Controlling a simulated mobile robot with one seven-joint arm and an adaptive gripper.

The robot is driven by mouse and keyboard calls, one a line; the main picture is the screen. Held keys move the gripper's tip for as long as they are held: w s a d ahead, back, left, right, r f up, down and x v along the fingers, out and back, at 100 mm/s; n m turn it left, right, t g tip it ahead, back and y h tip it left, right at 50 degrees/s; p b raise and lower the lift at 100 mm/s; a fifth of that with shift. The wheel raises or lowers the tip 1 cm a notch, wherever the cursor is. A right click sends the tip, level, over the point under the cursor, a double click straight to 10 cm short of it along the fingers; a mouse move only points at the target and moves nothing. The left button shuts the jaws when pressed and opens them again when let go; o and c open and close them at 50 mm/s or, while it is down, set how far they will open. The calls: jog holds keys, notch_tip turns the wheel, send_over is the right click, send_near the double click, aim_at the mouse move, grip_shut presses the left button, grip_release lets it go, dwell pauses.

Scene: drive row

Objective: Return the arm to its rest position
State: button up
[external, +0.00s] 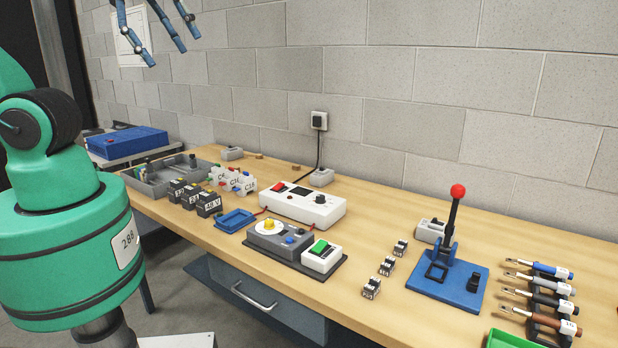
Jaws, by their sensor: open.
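My gripper (168,42) shows at the top left of the external view, in front of the block wall. Its blue fingers hang down, spread apart and empty. They are high above the bench and touch nothing. The wrist above the fingers is cut off by the picture's top edge. My green arm, with a label on it, fills the left side, and only part of it is in view.
The wooden bench (380,215) runs along the wall. It bears a grey tray (150,180), a white power box (300,206), a dial unit (280,240), a blue lever press (448,275) and racked tools (540,290). The air above the bench is mostly free.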

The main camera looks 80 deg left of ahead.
jog(key=shift+s+d+f, duration=0.2)
jog(key=shift+s+f, duration=0.1)
jog(key=shift+s, duration=0.35)
notch_tip(320, 180, down, 8)
jog(key=b, duration=0.8)
jog(key=shift+f, duration=0.2)
